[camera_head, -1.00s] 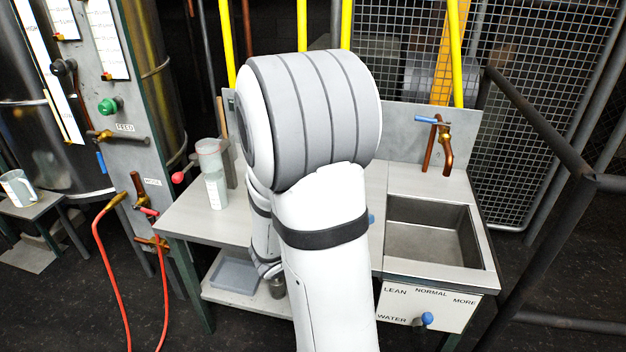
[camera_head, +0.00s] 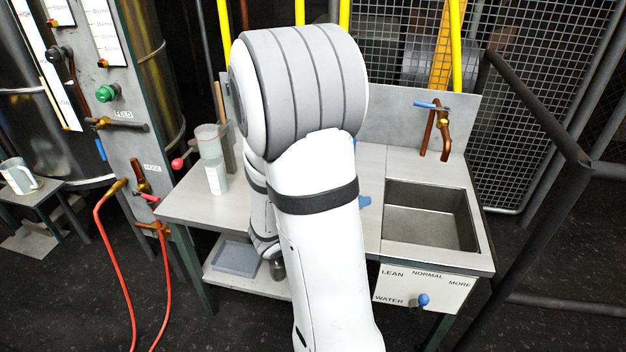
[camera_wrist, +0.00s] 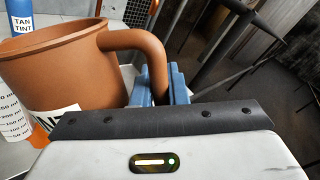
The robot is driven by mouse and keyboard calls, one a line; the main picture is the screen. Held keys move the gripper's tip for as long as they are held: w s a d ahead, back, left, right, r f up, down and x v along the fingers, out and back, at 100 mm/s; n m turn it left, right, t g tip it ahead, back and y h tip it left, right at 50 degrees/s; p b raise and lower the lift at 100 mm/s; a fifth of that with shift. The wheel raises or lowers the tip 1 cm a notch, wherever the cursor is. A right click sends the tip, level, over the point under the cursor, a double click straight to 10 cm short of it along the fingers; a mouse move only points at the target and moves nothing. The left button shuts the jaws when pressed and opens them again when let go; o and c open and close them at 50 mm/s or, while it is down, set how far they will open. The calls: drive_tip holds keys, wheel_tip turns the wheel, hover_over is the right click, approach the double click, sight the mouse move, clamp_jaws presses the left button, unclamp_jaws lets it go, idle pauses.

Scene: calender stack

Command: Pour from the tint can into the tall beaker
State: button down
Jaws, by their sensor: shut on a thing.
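In the wrist view a terracotta-coloured can (camera_wrist: 60,70) fills the left side. Its white label is mostly cut off by my wrist, with only the end letters showing. My gripper (camera_wrist: 160,82) has its blue fingers closed around the can's curved handle. The can looks near upright in this view; its contents are hidden. The tall beaker (camera_head: 211,162) stands upright on the bench's left part in the head view, clear with graduation marks. A graduated clear vessel (camera_wrist: 12,115) is partly hidden behind the can in the wrist view. My arm hides the gripper in the head view.
A blue container labelled TAN TINT (camera_wrist: 20,18) stands behind the can. The bench (camera_head: 190,205) has a sink (camera_head: 430,215) and copper tap (camera_head: 437,130) at right. A grey tray (camera_head: 237,258) lies on the lower shelf. Another beaker (camera_head: 18,176) stands on a side stand.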

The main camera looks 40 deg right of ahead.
drive_tip(key=shift+w+d+r+n+p, duration=0.1)
drive_tip(key=shift+w+r+n+p, duration=0.5)
drive_tip(key=shift+p, duration=0.4)
drive_tip(key=shift+w+d+r+n+p, duration=0.1)
drive_tip(key=shift+w+r+n+p, duration=0.25)
drive_tip(key=shift+r+p, duration=0.5)
idle(0.7)
drive_tip(key=s+f+m+b, duration=0.3)
drive_tip(key=f+b, duration=0.2)
drive_tip(key=b, duration=0.7)
drive_tip(key=s+a+f+m+h+b, duration=0.1)
drive_tip(key=s+f+m+b, duration=0.2)
drive_tip(key=f+b, duration=0.3)
drive_tip(key=m+b, duration=0.1)
drive_tip(key=b, duration=0.4)
drive_tip(key=shift+s+a+b, duration=0.25)
drive_tip(key=shift+s+b, duration=0.05)
drive_tip(key=shift+b, duration=0.05)
drive_tip(key=shift+m, duration=0.35)
wheel_tip(320, 180, up, 6)
drive_tip(key=p, duration=0.6)
drive_tip(key=shift+f, duration=0.1)
